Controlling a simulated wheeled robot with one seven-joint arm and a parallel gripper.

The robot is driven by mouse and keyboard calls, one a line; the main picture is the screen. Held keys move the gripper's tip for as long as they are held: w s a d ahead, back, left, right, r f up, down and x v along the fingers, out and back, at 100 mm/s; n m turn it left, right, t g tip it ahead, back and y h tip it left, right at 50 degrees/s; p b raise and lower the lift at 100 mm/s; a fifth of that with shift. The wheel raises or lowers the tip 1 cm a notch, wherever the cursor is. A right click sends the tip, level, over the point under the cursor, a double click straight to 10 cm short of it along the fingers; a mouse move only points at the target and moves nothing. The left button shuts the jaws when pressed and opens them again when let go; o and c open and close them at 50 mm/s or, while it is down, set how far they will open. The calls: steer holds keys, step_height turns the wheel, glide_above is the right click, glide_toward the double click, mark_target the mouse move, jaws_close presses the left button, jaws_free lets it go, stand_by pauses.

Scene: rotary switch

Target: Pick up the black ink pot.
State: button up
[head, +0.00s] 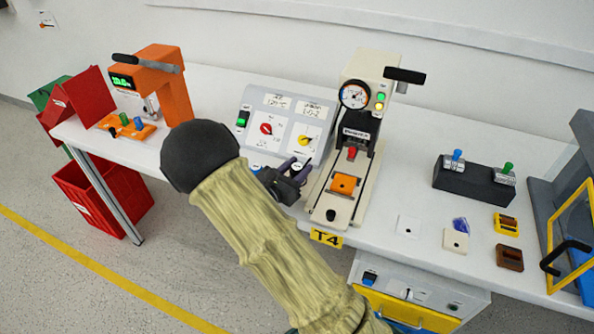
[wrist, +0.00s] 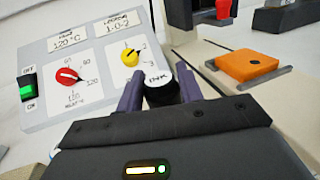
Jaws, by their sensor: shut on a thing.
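The black ink pot (wrist: 160,84) has a white top lettered "INK" and sits between the two purple fingers of my gripper (wrist: 160,92) in the wrist view. My gripper is shut on the pot. In the head view my gripper (head: 291,178) is at the table's front edge, between the control panel and the press. My arm and gripper hide most of the pot there. I cannot tell whether the pot touches the table.
The control panel (head: 285,125), with red and yellow knobs, stands behind my gripper. A cream press (head: 345,170) with an orange block (head: 344,186) is close on the right. An orange machine (head: 165,85) stands at left. Small blocks and a black stand (head: 473,183) are at right.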

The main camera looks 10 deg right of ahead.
mark_target(297, 167)
step_height(297, 167, up, 10)
steer(key=shift+f+p, duration=0.2)
steer(key=shift+p, duration=0.45)
